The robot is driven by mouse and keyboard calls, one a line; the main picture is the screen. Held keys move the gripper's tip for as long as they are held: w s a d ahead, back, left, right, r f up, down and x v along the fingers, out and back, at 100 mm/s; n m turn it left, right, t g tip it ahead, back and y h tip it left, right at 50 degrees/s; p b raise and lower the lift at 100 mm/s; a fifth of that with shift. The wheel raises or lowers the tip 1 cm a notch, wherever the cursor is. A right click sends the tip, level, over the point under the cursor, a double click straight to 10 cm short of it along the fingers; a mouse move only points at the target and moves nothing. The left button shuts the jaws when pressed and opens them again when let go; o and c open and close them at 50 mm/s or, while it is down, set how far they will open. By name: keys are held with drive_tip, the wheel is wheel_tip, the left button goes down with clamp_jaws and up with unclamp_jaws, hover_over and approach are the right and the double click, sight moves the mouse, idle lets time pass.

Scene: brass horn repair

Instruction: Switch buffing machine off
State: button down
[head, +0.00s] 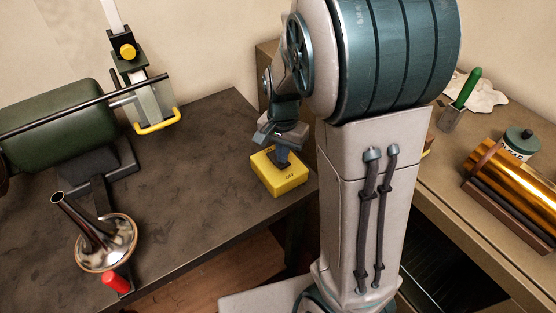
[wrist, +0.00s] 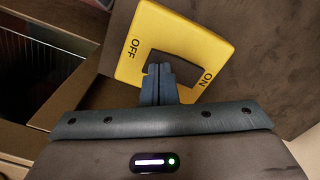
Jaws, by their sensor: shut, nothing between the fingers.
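The yellow switch box (head: 283,180) sits on the dark bench near its right edge. In the wrist view its yellow face (wrist: 200,35) carries the words OFF and ON at opposite ends, around a dark rocker (wrist: 188,68). My gripper (wrist: 159,69) is shut and empty, its fingertips over the rocker between the two words, nearer the OFF side. I cannot tell whether they touch it or which way the rocker is tipped. In the head view my gripper (head: 283,160) is right above the box and hides part of it. The green buffing machine (head: 55,118) stands at the left.
A brass horn bell (head: 118,245) and a red handle (head: 116,282) are at the bench's front left. A yellow bar (head: 158,122) sticks out beside the machine. At right, another bench holds a brass cylinder (head: 515,180), a green-handled tool (head: 466,88) and a jar (head: 521,142). The dark bench's middle is clear.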

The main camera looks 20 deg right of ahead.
drive_tip(key=shift+f, duration=0.4)
drive_tip(key=shift+r+p, duration=2.75)
drive_tip(key=shift+r, duration=0.75)
